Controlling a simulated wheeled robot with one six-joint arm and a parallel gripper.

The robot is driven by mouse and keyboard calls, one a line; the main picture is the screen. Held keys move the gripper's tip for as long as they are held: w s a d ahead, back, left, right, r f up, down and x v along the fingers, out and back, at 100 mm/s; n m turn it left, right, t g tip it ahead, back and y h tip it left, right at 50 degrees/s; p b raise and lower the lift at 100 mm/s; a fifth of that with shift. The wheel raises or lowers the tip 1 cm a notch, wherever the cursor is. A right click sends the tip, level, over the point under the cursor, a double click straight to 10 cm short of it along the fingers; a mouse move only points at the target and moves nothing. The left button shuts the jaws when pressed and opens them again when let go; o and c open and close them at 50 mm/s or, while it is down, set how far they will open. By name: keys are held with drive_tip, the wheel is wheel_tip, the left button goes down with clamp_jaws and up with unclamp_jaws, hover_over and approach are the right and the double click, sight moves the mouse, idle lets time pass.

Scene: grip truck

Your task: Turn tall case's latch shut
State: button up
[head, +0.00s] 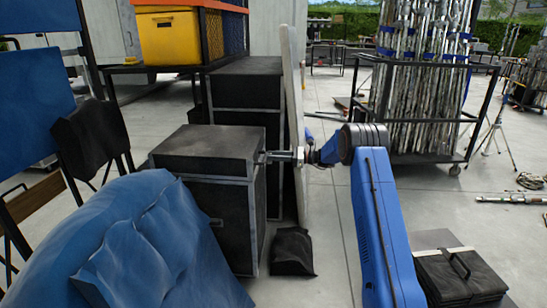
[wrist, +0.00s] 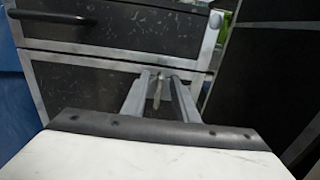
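The black case (head: 205,195) with grey metal edges stands left of centre in the head view, its lid closed. A larger black case (head: 248,95) stands behind it; I cannot tell by name which is the tall case. My gripper (head: 268,157) is at the right side of the front case, near the lid seam. In the wrist view my gripper's two grey fingers (wrist: 160,78) are apart, pointing at the metal-edged case face (wrist: 85,85). A small upright metal piece, apparently the latch (wrist: 158,88), shows between the fingers; contact is unclear.
A pale upright board (head: 293,110) stands close behind my gripper. A black bag (head: 292,252) lies on the floor below. Blue cloth (head: 150,245) fills the front left. A cart of metal stands (head: 425,100) is at the back right. The floor right of my arm is partly clear.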

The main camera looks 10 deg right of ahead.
clamp_jaws()
drive_tip(key=shift+n, duration=0.4)
drive_tip(key=shift+s+a+f+n, duration=0.1)
drive_tip(key=shift+s+f+n, duration=0.25)
drive_tip(key=shift+n, duration=2.5)
drive_tip(key=shift+s+a+f+n, duration=0.1)
drive_tip(key=shift+s+f+n, duration=0.2)
drive_tip(key=shift+n, duration=2.5)
drive_tip(key=shift+s+f+n, duration=0.25)
drive_tip(key=shift+f+n, duration=0.1)
drive_tip(key=shift+n, duration=2.5)
